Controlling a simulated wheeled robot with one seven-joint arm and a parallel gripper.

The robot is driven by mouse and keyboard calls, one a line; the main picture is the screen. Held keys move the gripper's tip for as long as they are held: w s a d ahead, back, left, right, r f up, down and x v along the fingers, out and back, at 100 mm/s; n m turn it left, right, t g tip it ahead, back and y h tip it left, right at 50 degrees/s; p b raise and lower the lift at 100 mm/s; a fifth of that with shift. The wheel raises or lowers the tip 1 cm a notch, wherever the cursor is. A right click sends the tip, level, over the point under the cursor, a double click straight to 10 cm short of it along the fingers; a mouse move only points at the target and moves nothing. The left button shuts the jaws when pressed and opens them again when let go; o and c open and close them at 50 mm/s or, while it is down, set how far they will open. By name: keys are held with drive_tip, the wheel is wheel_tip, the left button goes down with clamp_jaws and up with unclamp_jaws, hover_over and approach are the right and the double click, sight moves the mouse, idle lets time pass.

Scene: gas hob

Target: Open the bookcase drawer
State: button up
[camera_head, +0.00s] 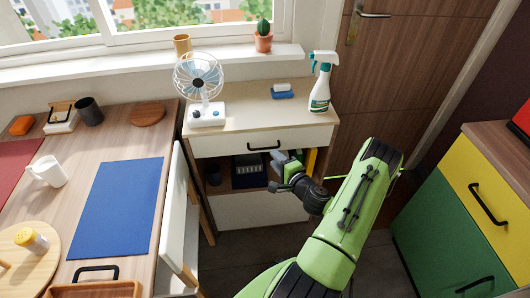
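The bookcase (235,115) is a low cabinet with a pale wood top, standing below the window. Its drawer (222,143) has a cream front with a black bar handle (263,147) and looks flush with the body, so it appears shut. An open shelf lies below the drawer, and a plain cream panel is under that. My gripper (280,187), dark at the end of my green arm, is in front of the shelf, below and slightly right of the handle and apart from it. Its fingers are small and dark, so their opening is unclear.
A white fan (206,112), a blue sponge (282,91) and a spray bottle (321,85) stand on the bookcase. A white chair (178,215) and wooden table (75,165) are at left. A yellow-green cabinet (440,220) is at right. Some floor before the bookcase is free.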

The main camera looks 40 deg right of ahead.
hover_over(267, 151)
drive_tip(key=s+a, duration=0.3)
drive_tip(key=f, duration=0.1)
drive_tip(key=shift+s+a+f+b, duration=0.1)
drive_tip(key=shift+b, duration=0.25)
drive_tip(key=shift+c, duration=0.5)
clamp_jaws()
